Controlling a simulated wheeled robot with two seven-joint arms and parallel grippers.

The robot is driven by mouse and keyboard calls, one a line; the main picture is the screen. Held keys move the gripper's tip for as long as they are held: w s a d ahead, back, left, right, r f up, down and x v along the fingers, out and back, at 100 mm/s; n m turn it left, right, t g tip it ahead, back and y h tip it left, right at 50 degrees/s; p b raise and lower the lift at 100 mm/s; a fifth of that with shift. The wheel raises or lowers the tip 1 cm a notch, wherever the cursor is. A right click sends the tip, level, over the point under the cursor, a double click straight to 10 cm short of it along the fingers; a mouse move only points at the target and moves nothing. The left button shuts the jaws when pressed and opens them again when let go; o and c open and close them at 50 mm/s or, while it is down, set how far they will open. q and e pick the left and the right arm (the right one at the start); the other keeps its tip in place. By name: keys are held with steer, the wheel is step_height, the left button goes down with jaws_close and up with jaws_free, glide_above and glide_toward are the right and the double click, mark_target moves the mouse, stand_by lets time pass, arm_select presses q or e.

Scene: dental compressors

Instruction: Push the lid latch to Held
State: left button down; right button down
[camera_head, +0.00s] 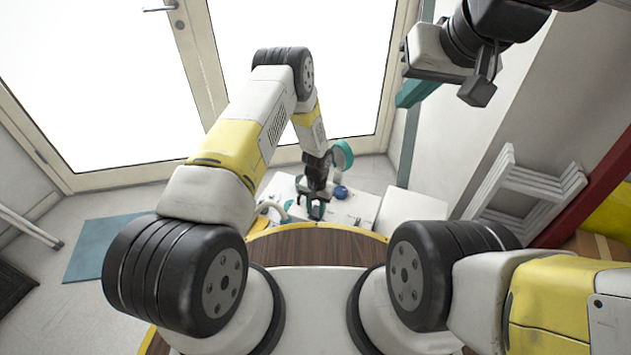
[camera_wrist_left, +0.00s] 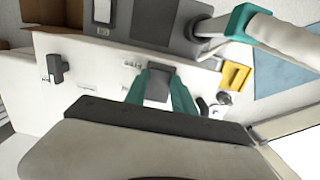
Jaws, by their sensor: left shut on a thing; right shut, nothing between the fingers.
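My left gripper (camera_head: 317,209) reaches down over the white cabinet (camera_head: 355,207) in the head view. In the left wrist view its two teal fingers (camera_wrist_left: 162,92) are shut on a dark grey block (camera_wrist_left: 158,84), which appears to be the lid latch. The block sits at the white panel (camera_wrist_left: 100,75), beside small printed labels too blurred to read. The exact latch position cannot be told. My right gripper (camera_head: 479,88) is shut and empty, raised at the upper right of the head view, far from the cabinet.
A white hose with a teal collar (camera_wrist_left: 240,20) runs above. A white rack (camera_head: 525,195) stands at right in the head view.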

arm_select(q)
steer(key=shift+w+d+g+y, duration=0.1)
steer(key=shift+w+g+y, duration=0.25)
steer(key=shift+g, duration=0.65)
steer(key=shift+r, duration=0.1)
steer(key=c, duration=1)
jaws_free()
steer(key=shift+c, duration=0.2)
steer(key=v, duration=0.7)
steer(key=shift+r, duration=0.4)
